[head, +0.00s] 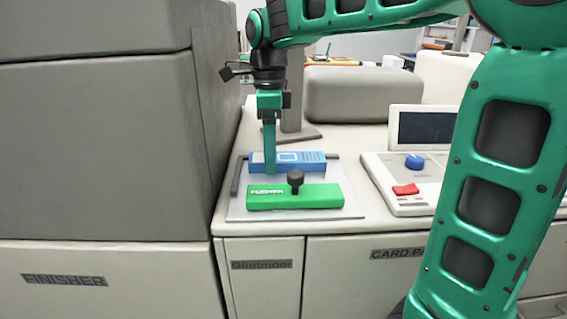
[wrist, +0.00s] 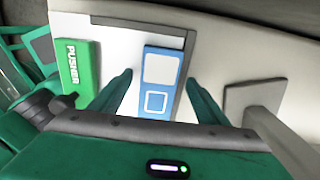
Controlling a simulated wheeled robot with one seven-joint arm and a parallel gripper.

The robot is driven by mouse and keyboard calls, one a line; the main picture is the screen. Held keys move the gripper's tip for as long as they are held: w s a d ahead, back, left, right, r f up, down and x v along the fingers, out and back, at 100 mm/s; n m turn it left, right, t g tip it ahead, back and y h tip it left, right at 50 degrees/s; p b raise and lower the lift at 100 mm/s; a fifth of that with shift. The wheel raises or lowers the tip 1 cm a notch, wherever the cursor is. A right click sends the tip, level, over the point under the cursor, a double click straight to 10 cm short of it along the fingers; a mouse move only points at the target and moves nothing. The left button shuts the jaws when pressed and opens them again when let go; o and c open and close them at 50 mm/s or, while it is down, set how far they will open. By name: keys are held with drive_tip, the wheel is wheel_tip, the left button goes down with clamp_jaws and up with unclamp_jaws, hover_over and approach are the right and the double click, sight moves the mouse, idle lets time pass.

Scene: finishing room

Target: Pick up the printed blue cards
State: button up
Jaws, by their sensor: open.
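The blue cards (head: 312,160) form a flat blue block with white print, lying on a light plate (head: 240,207) on the counter behind the green pusher. In the wrist view the cards (wrist: 160,88) lie between my two open fingers. My gripper (head: 269,170) points straight down at the cards' left part in the head view; one finger hides the other there. In the wrist view my gripper (wrist: 157,90) is open, with a finger on each side of the cards and gaps showing. I cannot tell whether the fingertips reach down to card level.
The green pusher (head: 320,197) with a black knob (head: 296,178) lies just in front of the cards. A tall grey finisher (head: 100,140) stands close on the left. A control panel (head: 410,207) with a screen and blue dial stands right. A grey post (head: 292,110) stands behind.

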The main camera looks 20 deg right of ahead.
drive_tip(key=c, duration=1.4)
drive_tip(key=shift+r, duration=0.1)
wheel_tip(320, 180, up, 18)
